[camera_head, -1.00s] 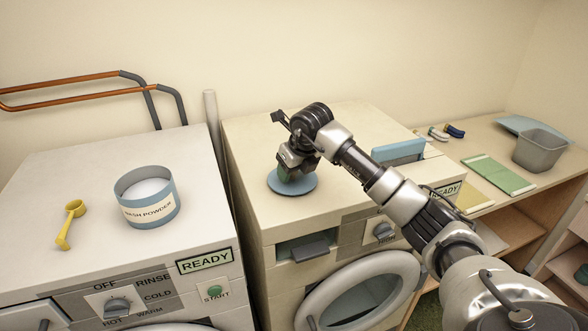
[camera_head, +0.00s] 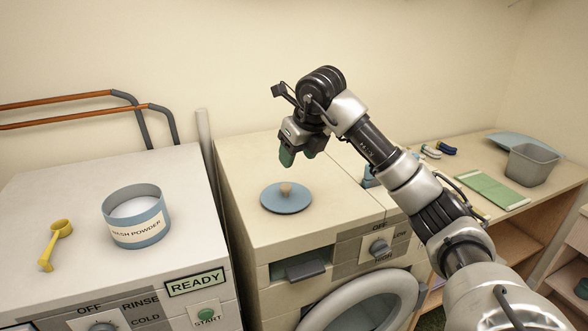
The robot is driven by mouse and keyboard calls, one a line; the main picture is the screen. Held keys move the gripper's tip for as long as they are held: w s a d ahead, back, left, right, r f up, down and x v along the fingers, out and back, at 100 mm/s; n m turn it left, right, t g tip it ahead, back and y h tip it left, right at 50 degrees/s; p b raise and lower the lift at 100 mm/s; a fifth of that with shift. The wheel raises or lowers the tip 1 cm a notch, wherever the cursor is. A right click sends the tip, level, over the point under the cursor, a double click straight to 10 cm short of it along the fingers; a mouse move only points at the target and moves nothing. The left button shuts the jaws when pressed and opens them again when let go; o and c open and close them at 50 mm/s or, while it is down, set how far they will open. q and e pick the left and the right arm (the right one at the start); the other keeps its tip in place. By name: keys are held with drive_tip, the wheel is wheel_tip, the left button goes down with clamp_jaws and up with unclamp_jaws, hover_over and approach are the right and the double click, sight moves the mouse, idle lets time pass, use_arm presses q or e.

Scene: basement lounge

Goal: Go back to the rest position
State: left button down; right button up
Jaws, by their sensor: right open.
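My right gripper (camera_head: 302,157) hangs in the air above the right-hand machine, open and empty, with green fingertips pointing down. Below it and a little to the left, a round blue lid (camera_head: 287,199) with a small wooden knob lies flat on the top of the right-hand machine (camera_head: 246,166). The gripper is apart from the lid. My right arm reaches in from the lower right. My left gripper is not in view.
A wash powder tub (camera_head: 138,232) without a lid and a yellow scoop (camera_head: 56,243) stand on the left-hand machine (camera_head: 80,188). The right machine's round door (camera_head: 345,300) stands out in front.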

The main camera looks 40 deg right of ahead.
drive_tip(key=shift+s+r, duration=0.15)
drive_tip(key=shift+r, duration=0.1)
idle(0.3)
